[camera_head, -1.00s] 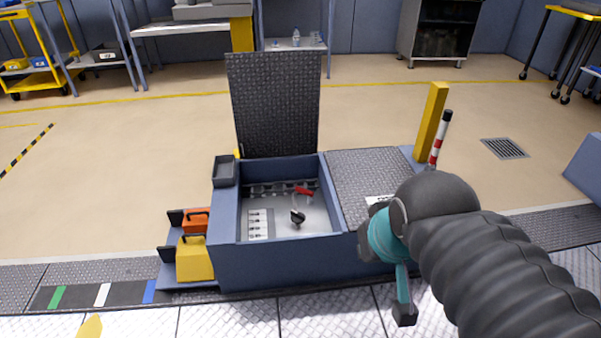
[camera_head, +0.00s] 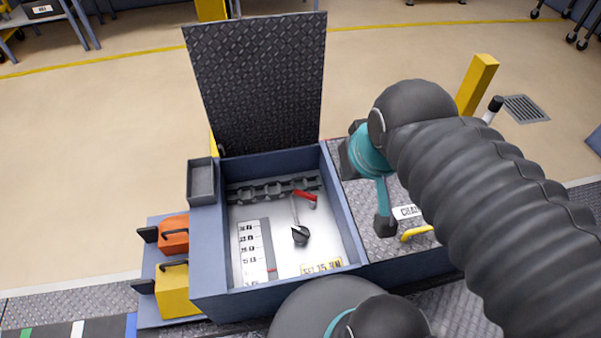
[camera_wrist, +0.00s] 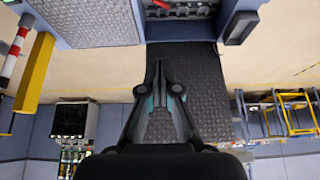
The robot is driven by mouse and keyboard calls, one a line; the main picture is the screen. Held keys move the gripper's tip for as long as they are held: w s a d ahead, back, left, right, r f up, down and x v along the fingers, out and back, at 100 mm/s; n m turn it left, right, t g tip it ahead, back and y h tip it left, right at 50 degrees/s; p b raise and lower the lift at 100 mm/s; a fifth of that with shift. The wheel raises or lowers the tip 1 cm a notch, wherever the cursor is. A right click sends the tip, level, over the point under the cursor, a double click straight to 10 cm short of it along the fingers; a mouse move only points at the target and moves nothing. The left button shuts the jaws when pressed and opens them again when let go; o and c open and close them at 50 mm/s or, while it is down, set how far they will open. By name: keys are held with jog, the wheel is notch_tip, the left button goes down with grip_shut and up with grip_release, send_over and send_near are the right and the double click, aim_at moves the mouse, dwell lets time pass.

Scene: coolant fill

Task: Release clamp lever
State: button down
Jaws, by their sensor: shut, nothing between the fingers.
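A red lever (camera_head: 304,194) lies inside the open floor box, near the chain at its back. A thin metal arm runs from beside it towards a black knob (camera_head: 300,235). In the wrist view only part of the red lever (camera_wrist: 160,4) shows at the top edge. My gripper (camera_wrist: 158,65) is shut and empty, with its fingers together. It shows in front of the raised tread-plate lid (camera_wrist: 205,95), apart from the lever. In the head view I cannot make out the fingertips on my arm, which hangs over the right-hand cover.
The open lid (camera_head: 258,85) stands upright behind the box. A scale strip (camera_head: 253,250) and a yellow label (camera_head: 321,267) are inside. Orange (camera_head: 174,237) and yellow (camera_head: 176,290) containers stand left. A yellow post (camera_head: 477,85) stands right, beyond a yellow handle (camera_head: 417,233).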

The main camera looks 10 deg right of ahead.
dwell(0.3)
jog(key=w+f+m+g, duration=0.1)
jog(key=w+f, duration=0.2)
jog(key=w, duration=0.5)
jog(key=w+f+m+g+b, duration=0.1)
jog(key=w+f+g, duration=0.15)
jog(key=w, duration=0.45)
jog(key=w+f+m+g, duration=0.15)
jog(key=w+f, duration=0.25)
jog(key=w, duration=0.4)
jog(key=w+f+m+g, duration=0.1)
jog(key=w+f, duration=0.3)
jog(key=f, duration=0.5)
jog(key=w+f+m+g+y+b, duration=0.1)
jog(key=w+f, duration=0.2)
jog(key=f, duration=0.6)
jog(key=w+f+m, duration=0.1)
jog(key=w+f, duration=0.3)
jog(key=f, duration=0.5)
jog(key=shift+w+d+f+g+y, duration=0.15)
jog(key=shift+w+d+g+y, duration=0.2)
jog(key=shift+d+g, duration=0.1)
jog(key=shift+f+m, duration=0.1)
jog(key=shift+m, duration=0.15)
jog(key=x, duration=0.9)
jog(key=shift+s+f, duration=0.1)
jog(key=shift+f, duration=0.3)
